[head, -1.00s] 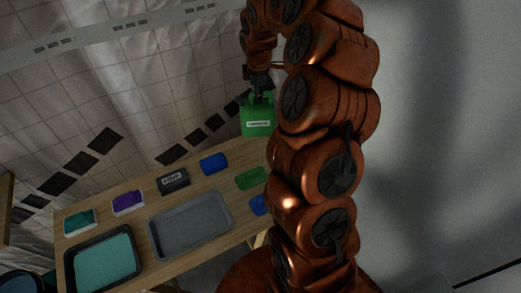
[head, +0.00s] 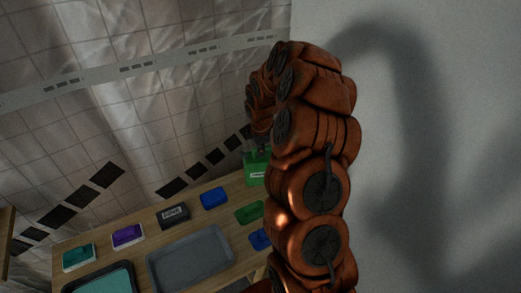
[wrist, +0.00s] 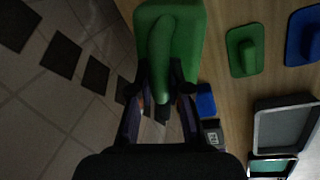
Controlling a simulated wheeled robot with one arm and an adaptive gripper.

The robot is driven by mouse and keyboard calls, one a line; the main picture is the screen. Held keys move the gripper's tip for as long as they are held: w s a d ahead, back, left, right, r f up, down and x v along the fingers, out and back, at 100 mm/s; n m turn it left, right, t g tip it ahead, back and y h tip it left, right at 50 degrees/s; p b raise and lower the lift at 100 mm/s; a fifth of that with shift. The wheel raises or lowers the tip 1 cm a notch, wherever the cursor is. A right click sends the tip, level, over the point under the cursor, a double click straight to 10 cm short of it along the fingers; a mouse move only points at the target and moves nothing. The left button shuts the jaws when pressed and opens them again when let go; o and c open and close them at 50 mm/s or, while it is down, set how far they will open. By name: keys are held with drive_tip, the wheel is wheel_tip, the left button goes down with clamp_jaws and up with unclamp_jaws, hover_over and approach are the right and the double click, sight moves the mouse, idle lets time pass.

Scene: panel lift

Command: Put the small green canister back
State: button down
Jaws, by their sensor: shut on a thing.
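My gripper (wrist: 165,88) is shut on the handle of a green canister (wrist: 190,22), which shows from above in the wrist view. In the head view the canister (head: 256,170) hangs upright at the table's far right end, with a pale label on its front, and my arm hides part of the gripper above it. I cannot tell whether its base touches the table. A flat green piece with a raised middle (head: 249,213) lies on the table nearer than the canister. It also shows right of the canister in the wrist view (wrist: 238,62).
The wooden table (head: 150,250) also holds blue pieces (head: 214,198) (head: 261,239), a dark labelled box (head: 174,216), a purple box (head: 127,236), a teal box (head: 78,257), a grey tray (head: 190,258) and a dark-rimmed teal tray (head: 100,278). A pale wall (head: 430,150) stands at right.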

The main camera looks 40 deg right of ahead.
drive_tip(key=shift+f, duration=0.75)
drive_tip(key=c, duration=1.1)
unclamp_jaws()
